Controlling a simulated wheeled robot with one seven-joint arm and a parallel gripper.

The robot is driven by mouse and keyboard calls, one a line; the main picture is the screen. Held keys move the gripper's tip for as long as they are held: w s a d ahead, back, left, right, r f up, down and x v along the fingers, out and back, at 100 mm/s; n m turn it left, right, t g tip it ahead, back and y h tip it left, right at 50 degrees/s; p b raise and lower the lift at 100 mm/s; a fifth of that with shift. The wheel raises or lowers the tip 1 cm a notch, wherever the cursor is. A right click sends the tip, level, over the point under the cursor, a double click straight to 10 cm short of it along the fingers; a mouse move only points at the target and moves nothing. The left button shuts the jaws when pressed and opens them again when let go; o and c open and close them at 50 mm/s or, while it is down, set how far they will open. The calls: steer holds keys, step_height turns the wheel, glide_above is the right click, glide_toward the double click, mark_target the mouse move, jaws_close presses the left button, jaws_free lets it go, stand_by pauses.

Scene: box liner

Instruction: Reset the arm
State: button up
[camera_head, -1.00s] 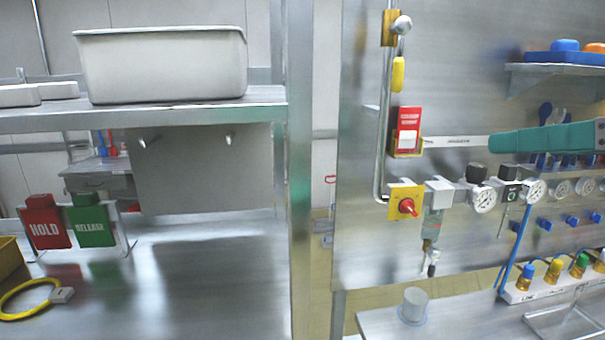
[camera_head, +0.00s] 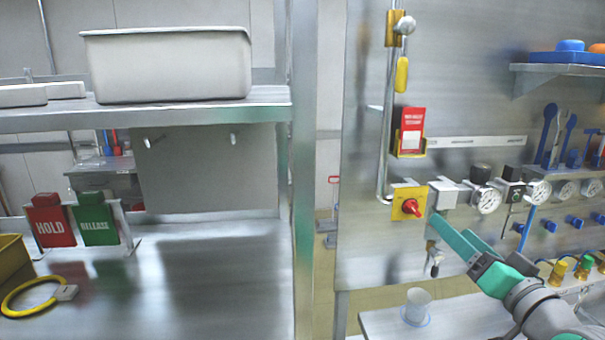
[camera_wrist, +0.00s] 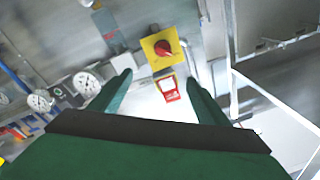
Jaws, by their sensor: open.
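My gripper (camera_head: 452,228) is teal and points up and left in the head view, in front of the steel panel on the right. Its fingertips show just below and right of the yellow plate with a red knob (camera_head: 411,206). In the wrist view my gripper (camera_wrist: 158,78) has its two fingers spread with nothing between them. There the red knob (camera_wrist: 162,47) shows beyond the fingertips, near the top middle. I cannot tell the distance from the fingertips to the panel.
Pressure gauges (camera_head: 487,199) line the panel. A clear cup (camera_head: 417,305) stands on the lower bench. A grey bin (camera_head: 168,65) sits on the left shelf. HOLD (camera_head: 51,227) and RELEASE (camera_head: 97,225) signs and a yellow loop (camera_head: 28,297) are on the left counter, whose middle is clear.

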steer(key=w+a+f+m+h, duration=0.15)
steer(key=a+f, duration=0.25)
steer(key=f, duration=0.7)
steer(key=a+f+m+h, duration=0.2)
steer(key=a+f+m, duration=0.15)
steer(key=f, duration=0.75)
steer(key=s+a+f+g+h, duration=0.1)
steer(key=s+a+f, duration=0.35)
steer(key=f, duration=0.35)
steer(key=s+a+f+h, duration=0.1)
steer(key=s+a+f, duration=0.35)
steer(key=f, duration=0.25)
steer(key=s+a+f+n+g, duration=0.15)
steer(key=s+a+f, duration=0.4)
steer(key=s, duration=0.65)
steer(key=s+a+f+n+g, duration=0.1)
steer(key=s+a+f+n, duration=0.4)
steer(key=s, duration=0.6)
steer(key=s+a+r+n+y, duration=0.2)
steer(key=s+a+r, duration=0.1)
steer(key=s, duration=0.6)
steer(key=shift+s+r, duration=0.25)
steer(key=shift+r, duration=0.15)
